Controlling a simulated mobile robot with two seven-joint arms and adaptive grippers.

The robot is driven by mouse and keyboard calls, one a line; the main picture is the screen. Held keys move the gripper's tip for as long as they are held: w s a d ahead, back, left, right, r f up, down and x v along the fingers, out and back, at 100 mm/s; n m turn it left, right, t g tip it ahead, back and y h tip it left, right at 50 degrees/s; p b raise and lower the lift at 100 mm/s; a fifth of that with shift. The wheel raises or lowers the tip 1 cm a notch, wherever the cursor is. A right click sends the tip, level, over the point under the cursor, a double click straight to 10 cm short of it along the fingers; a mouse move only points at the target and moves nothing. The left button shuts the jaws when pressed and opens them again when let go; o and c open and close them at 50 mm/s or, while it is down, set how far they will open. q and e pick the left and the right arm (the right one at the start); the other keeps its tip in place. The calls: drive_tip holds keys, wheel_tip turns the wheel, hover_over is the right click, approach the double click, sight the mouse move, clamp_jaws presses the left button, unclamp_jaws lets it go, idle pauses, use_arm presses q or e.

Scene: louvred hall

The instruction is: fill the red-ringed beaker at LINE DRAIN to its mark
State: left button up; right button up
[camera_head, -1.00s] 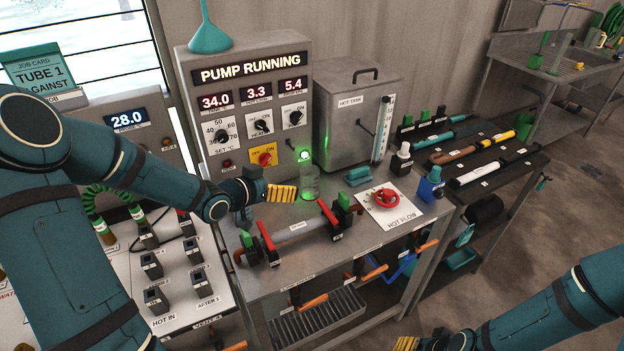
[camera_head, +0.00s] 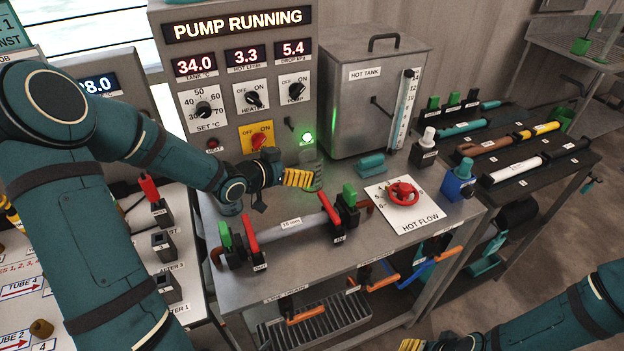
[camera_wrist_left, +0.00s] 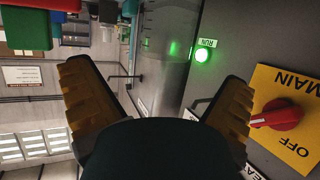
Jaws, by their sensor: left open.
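I cannot make out a red-ringed beaker in either view. A label that seems to read LINE DRAIN (camera_head: 287,294) is on the bench's front edge, above an orange-handled valve (camera_head: 306,315) and a slatted grate (camera_head: 345,318). My left gripper (camera_head: 298,178) has yellow fingers and is open. It is above the back of the bench, below the lit green RUN lamp (camera_head: 307,138), beside a grey, partly clear upright cylinder (camera_head: 312,162). My right gripper (camera_head: 412,345) is mostly cut off at the bottom edge.
The yellow MAIN switch (camera_head: 257,137) with its red knob is close by. A pipe with red and green handles (camera_head: 292,224) crosses the bench. The red HOT FLOW wheel (camera_head: 402,192) and steel hot tank (camera_head: 365,110) stand right. A rack of tubes (camera_head: 500,150) is farther right.

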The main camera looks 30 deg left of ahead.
sight(319, 158)
use_arm(q)
drive_tip(key=x, duration=0.2)
drive_tip(key=b+x, duration=0.1)
drive_tip(key=x, duration=0.3)
drive_tip(key=shift+w+a+f+b, duration=0.25)
drive_tip(key=shift+w+a+b, duration=0.05)
drive_tip(key=shift+w+b, duration=0.05)
drive_tip(key=shift+w+d, duration=0.15)
drive_tip(key=shift+w, duration=0.15)
drive_tip(key=c, duration=1.2)
